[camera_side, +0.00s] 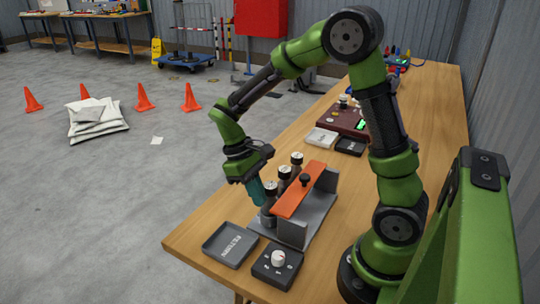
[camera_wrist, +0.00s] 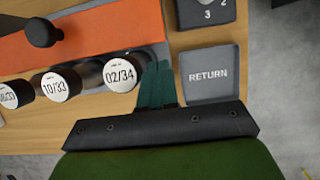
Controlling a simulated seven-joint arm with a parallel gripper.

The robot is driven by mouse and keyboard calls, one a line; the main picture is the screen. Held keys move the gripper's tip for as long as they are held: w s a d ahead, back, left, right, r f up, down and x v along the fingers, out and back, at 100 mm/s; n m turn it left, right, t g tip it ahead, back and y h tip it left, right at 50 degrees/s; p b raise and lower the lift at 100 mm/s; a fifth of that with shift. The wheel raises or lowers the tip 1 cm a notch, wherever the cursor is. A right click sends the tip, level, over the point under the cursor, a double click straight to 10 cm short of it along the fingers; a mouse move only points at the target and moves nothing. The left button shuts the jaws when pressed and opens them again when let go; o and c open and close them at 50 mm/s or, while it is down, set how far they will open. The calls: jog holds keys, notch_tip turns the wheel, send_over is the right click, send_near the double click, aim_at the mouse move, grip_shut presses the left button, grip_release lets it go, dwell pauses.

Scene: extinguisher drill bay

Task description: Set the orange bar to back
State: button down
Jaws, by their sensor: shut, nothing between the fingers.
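The orange bar (camera_side: 292,199) with a black knob (camera_side: 305,180) lies along a grey rack (camera_side: 291,233), beside a row of three upright cylinders with pale round tops. In the wrist view the orange bar (camera_wrist: 90,36) and its knob (camera_wrist: 42,31) are at the upper left. The top labelled 02/34 (camera_wrist: 120,73) is closest to my fingers; the top labelled 10/33 (camera_wrist: 61,84) is farther left. My gripper (camera_side: 258,196), with teal fingers (camera_wrist: 158,80), is shut and empty, pointing down beside the nearest cylinder. It is clear of the bar; whether it touches the cylinder I cannot tell.
A grey RETURN tray (camera_side: 230,245) and a dark box with a white dial (camera_side: 278,262) stand at the table's near end.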

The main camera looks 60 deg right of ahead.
aim_at(276, 208)
jog(key=shift+s, duration=0.8)
jog(key=shift+s, duration=0.1)
jog(key=shift+s, duration=1.1)
